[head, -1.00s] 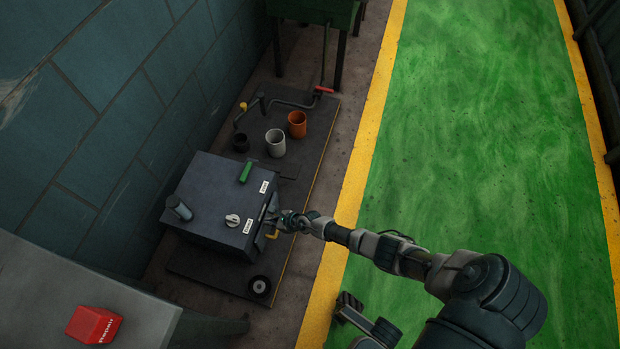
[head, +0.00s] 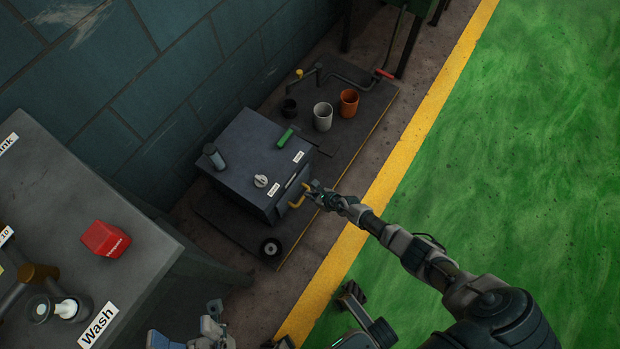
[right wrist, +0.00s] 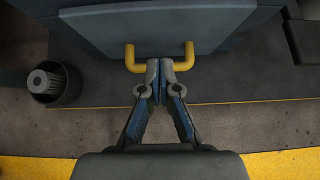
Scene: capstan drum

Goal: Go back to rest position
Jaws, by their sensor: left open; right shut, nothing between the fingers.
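My right gripper (head: 314,190) is at the yellow handle (head: 297,201) on the front of the dark grey box (head: 252,160). In the right wrist view, the right gripper (right wrist: 161,66) is shut with its fingertips together, at the middle of the yellow handle (right wrist: 188,55). Nothing shows between the fingers. I cannot tell whether they touch the handle. My left gripper (head: 205,328) is open at the bottom edge of the head view, low beside the workbench, and partly cut off. It looks empty.
A grey workbench (head: 130,205) with a red block (head: 104,238) and a "Wash" label stands at left. White (head: 323,117) and orange (head: 349,102) cups stand behind the box. A black round holder (head: 271,247) is in front. The green floor (head: 530,180) at right is clear.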

